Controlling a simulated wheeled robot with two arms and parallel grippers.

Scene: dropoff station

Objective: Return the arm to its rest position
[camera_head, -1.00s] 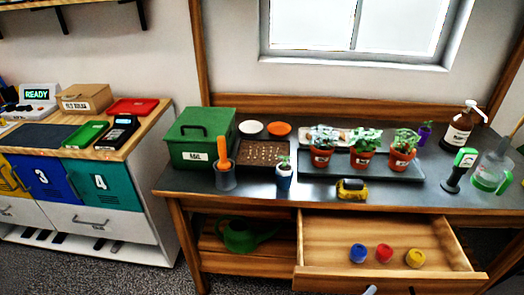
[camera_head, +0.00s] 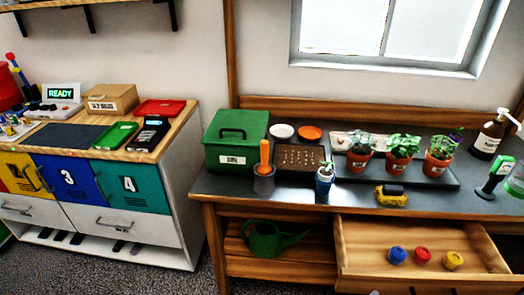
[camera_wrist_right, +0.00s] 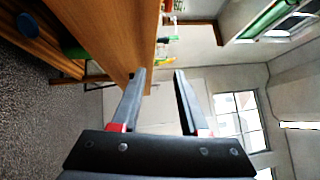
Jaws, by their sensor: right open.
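My right gripper (camera_wrist_right: 160,82) shows in the right wrist view with its two dark fingers apart and nothing between them. Its fingers are near the wooden edge of the workbench (camera_wrist_right: 120,35), which is seen sideways; I cannot tell the exact gap. In the head view neither gripper can be made out clearly. My left gripper is in neither view.
The workbench (camera_head: 345,202) holds a green box (camera_head: 235,140), several potted plants and a yellow tool (camera_head: 391,196). Its open drawer (camera_head: 425,235) sticks out with blue, red and yellow items inside. A cabinet (camera_head: 175,215) stands left; floor shows between.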

